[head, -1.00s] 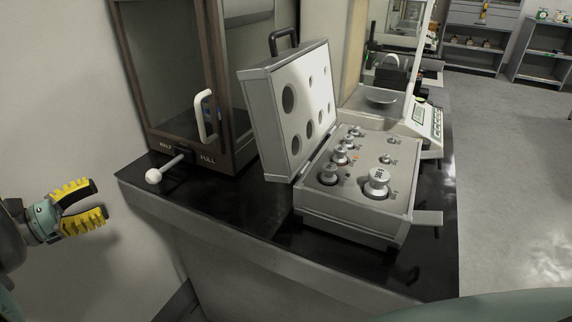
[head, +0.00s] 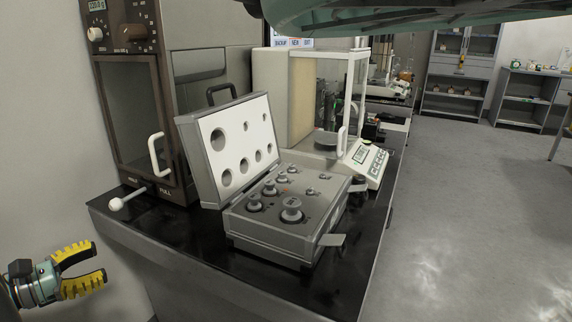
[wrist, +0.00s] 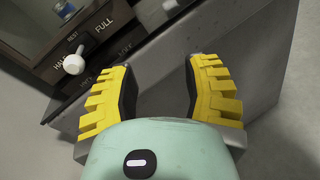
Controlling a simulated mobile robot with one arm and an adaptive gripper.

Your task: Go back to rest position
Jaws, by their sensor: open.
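My gripper (head: 96,268) is at the lower left of the head view, in front of the wall and left of the black-topped table (head: 190,240). Its yellow ridged fingers are apart with nothing between them. In the wrist view my gripper (wrist: 160,85) is also open and empty, with the table's grey front edge behind it. It touches nothing that I can see.
An open weight case (head: 265,240) with several metal weights stands on the table. A brown-framed cabinet balance (head: 125,110) with a white-knobbed lever (head: 117,204) is at left, a glass-sided balance (head: 318,100) behind. Grey floor (head: 450,200) is clear at right.

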